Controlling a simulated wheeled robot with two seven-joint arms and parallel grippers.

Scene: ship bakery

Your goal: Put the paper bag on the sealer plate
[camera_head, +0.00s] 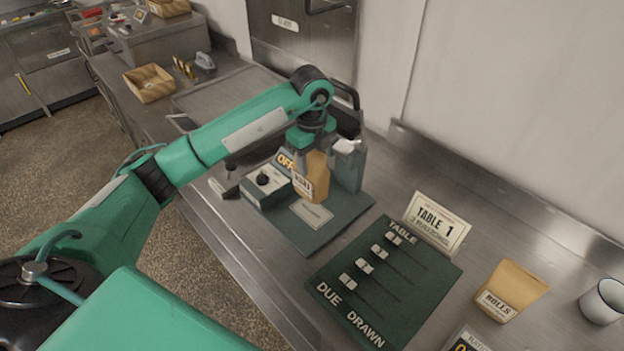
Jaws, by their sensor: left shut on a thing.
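A brown paper bag (316,172) with a pale printed label hangs upright in my left gripper (318,146), which is shut on its top. The bag is over the dark green base of the sealer (342,208), beside its upright dark green block (351,168). A small pale labelled plate (311,213) lies on the base just in front of the bag. I cannot tell whether the bag's bottom touches the base. The gripper partly hides the bag's top. My right gripper is not in view.
A control box (265,185) with a black knob and an OFF sign stands left of the bag. A dark green board (385,283) with sliders, a TABLE 1 card (437,221), a ROLLS bag (510,289) and a white mug (604,301) are to the right.

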